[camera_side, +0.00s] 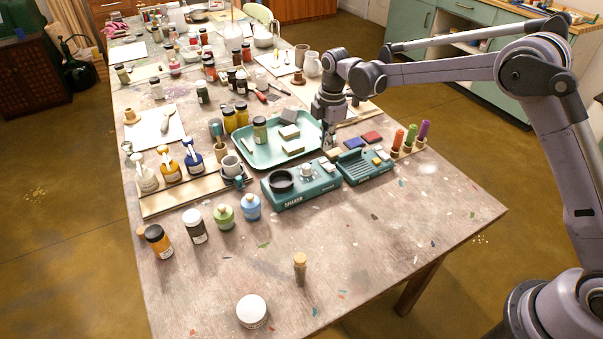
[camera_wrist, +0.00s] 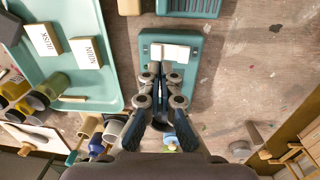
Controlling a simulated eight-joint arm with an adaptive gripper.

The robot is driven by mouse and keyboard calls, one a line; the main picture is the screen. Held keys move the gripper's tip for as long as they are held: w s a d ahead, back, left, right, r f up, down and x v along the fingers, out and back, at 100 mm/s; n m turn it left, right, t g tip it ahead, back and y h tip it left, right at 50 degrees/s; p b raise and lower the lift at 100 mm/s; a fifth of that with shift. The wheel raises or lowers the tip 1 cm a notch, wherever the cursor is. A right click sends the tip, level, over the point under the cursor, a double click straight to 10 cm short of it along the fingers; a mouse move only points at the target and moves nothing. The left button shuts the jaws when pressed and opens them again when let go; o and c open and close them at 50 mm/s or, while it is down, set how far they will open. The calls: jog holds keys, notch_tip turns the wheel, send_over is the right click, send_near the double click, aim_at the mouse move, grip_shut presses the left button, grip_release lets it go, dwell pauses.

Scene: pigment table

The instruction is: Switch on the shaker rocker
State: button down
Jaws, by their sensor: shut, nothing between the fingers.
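The teal shaker (camera_side: 293,198) stands on the table with a dark round cup and a knob on top. It also shows in the wrist view (camera_wrist: 194,72), partly hidden by my fingers. Its pale rocker (camera_wrist: 170,52) is at the end of the shaker's top in that view; in the side view a pale rocker (camera_side: 328,166) shows at the shaker's right end. I cannot tell which way the rocker is tipped. My gripper (camera_side: 329,147) is shut and empty, pointing down above that end. In the wrist view my fingertips (camera_wrist: 160,66) are close beside the rocker; contact is unclear.
A second teal device (camera_side: 362,172) stands just right of the shaker. A teal tray (camera_side: 262,157) with small blocks lies behind it. Jars stand to the left. The table's front right is clear.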

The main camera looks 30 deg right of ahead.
aim_at(324, 160)
notch_tip(324, 160, up, 10)
jog(key=w, duration=0.1)
jog(key=shift+w, duration=0.2)
dwell(0.3)
jog(key=s+d+r+m+t, duration=0.2)
jog(key=s+r+m, duration=0.2)
jog(key=s, duration=0.3)
jog(key=s+d+r+m+t, duration=0.1)
jog(key=s+d+r+m, duration=0.3)
jog(key=s, duration=0.4)
jog(key=s+d+f+m+t, duration=0.1)
jog(key=s+f+m+t, duration=0.2)
jog(key=s+f+m, duration=0.3)
jog(key=s+m, duration=0.4)
jog(key=s, duration=0.6)
jog(key=shift+d, duration=0.2)
